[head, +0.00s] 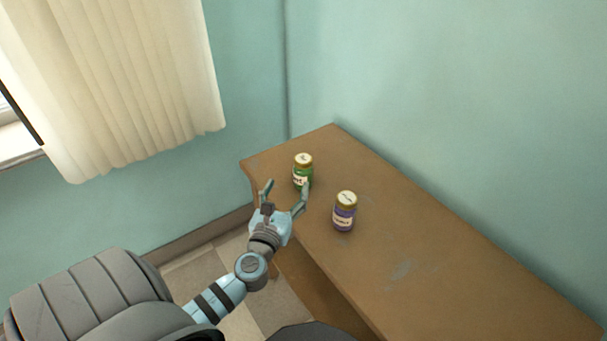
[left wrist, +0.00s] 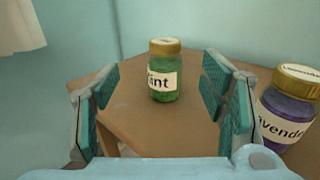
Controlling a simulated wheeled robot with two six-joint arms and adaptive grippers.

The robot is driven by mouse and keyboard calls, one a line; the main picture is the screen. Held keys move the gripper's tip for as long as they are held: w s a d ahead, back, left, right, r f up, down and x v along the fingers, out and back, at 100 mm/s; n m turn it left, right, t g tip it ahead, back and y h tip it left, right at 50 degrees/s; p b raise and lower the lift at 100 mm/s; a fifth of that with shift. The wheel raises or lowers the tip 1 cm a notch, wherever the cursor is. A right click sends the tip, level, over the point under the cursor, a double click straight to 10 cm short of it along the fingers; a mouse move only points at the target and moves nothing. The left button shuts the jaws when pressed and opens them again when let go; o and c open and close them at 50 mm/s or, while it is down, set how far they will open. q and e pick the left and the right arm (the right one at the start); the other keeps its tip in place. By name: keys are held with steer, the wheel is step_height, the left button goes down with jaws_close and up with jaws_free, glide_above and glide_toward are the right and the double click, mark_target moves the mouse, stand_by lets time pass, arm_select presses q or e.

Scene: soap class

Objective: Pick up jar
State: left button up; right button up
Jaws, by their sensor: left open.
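A green jar (head: 303,171) with a gold lid and a mint label stands upright on the wooden table near its far left corner. In the left wrist view the green jar (left wrist: 165,82) shows between the fingers, a little beyond their tips. A purple jar (head: 345,212) with a gold lid and a lavender label stands upright nearby; in the left wrist view this purple jar (left wrist: 288,108) is at the right, beside the right-hand finger. My left gripper (head: 286,189) is open and empty, with its fingers facing the green jar. My right gripper is not in view.
The wooden table (head: 440,270) runs along the blue-green wall, and its right part is clear apart from a pale worn patch. A cream curtain (head: 115,80) hangs over a window at the left. Tiled floor shows below the table's left edge.

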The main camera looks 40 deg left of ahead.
mark_target(301, 166)
arm_select(q)
steer(key=x, duration=0.4)
steer(key=b+x, duration=0.1)
steer(key=x, duration=0.3)
steer(key=b+x, duration=0.1)
steer(key=x, duration=0.4)
steer(key=shift+w+d+f, duration=0.15)
steer(key=shift+d+f, duration=0.2)
steer(key=shift+d, duration=0.05)
steer(key=shift+r, duration=0.1)
steer(key=c, duration=1.5)
